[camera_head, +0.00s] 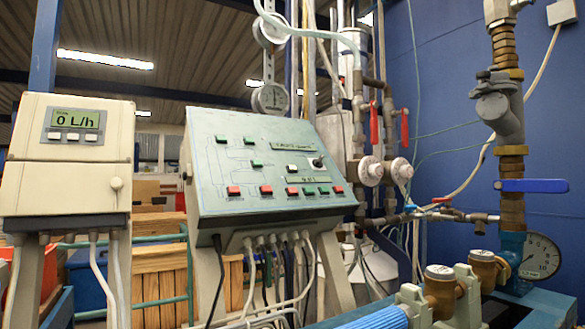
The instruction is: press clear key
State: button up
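A beige meter box (70,180) stands at the left. Its display (73,121) reads "0 L/h", with a row of three small keys (73,136) under it. To its right is a sloped grey-green control panel (225,165) with red, green and dark keys and a black knob (318,162). One red key (265,190) is near the panel's middle. The panel's small display strips and key labels are too small to read, so I cannot tell which key is the clear key. My gripper is not in view.
Cables hang below the control panel. Pipes with red-handled valves (374,124) rise behind it. At the right are a blue-handled valve (531,186), a round gauge (540,257) and brass fittings (440,288). A blue ribbed cylinder (375,319) lies at the bottom. Open space lies before the panel's face.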

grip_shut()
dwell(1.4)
